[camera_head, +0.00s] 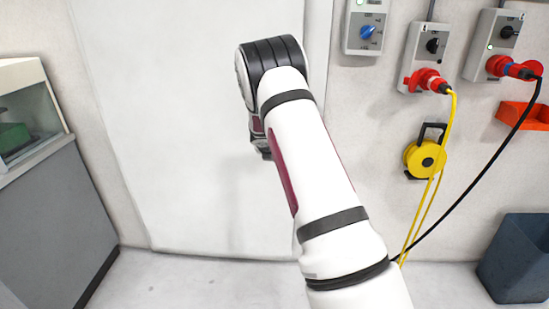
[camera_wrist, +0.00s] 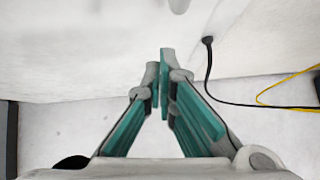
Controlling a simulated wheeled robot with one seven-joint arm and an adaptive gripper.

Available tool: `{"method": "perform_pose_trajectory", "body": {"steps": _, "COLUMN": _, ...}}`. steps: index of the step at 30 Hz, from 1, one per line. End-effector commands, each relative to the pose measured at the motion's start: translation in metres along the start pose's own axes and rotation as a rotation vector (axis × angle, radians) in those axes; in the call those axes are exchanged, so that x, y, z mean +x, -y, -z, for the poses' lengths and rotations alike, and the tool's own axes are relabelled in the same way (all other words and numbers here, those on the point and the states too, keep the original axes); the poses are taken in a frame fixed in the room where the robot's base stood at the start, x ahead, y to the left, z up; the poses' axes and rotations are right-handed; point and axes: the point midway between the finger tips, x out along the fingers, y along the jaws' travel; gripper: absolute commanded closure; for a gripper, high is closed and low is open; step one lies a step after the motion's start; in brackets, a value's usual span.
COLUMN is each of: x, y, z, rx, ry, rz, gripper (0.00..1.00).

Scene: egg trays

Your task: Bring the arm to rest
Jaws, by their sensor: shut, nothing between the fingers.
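My arm reaches forward and up in the head view, bent at the elbow, in front of a pale wall panel. My gripper (camera_wrist: 161,72) shows in the wrist view with its green-padded fingers shut at the tips and nothing between them. It points toward the white wall and the pale floor. In the head view the gripper is hidden behind my arm. No egg tray is in view.
Grey switch boxes (camera_head: 425,58) with plugged cables hang on the right wall. A yellow cable reel (camera_head: 412,158) hangs below them. A blue-grey bin (camera_head: 518,258) stands at right. A grey cabinet (camera_head: 50,225) stands at left. Floor between is clear.

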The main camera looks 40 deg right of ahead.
Motion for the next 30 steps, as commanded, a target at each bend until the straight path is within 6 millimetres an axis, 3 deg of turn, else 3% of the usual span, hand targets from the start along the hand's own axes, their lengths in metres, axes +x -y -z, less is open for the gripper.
{"method": "perform_pose_trajectory", "body": {"steps": 6, "x": -0.03, "y": 0.001, "z": 0.001, "rx": 0.001, "ry": -0.001, "rz": -0.001, "gripper": 1.0}}
{"method": "perform_pose_trajectory", "body": {"steps": 16, "x": -0.039, "y": 0.002, "z": 0.001, "rx": 0.005, "ry": -0.001, "rz": -0.001, "gripper": 1.0}}
{"method": "perform_pose_trajectory", "body": {"steps": 19, "x": -0.051, "y": 0.003, "z": -0.005, "rx": 0.047, "ry": 0.005, "rz": 0.0, "gripper": 1.0}}
{"method": "perform_pose_trajectory", "body": {"steps": 23, "x": -0.096, "y": 0.006, "z": -0.022, "rx": 0.223, "ry": 0.019, "rz": 0.007, "gripper": 1.0}}
{"method": "perform_pose_trajectory", "body": {"steps": 30, "x": -0.218, "y": 0.024, "z": -0.035, "rx": 0.729, "ry": 0.009, "rz": 0.029, "gripper": 1.0}}
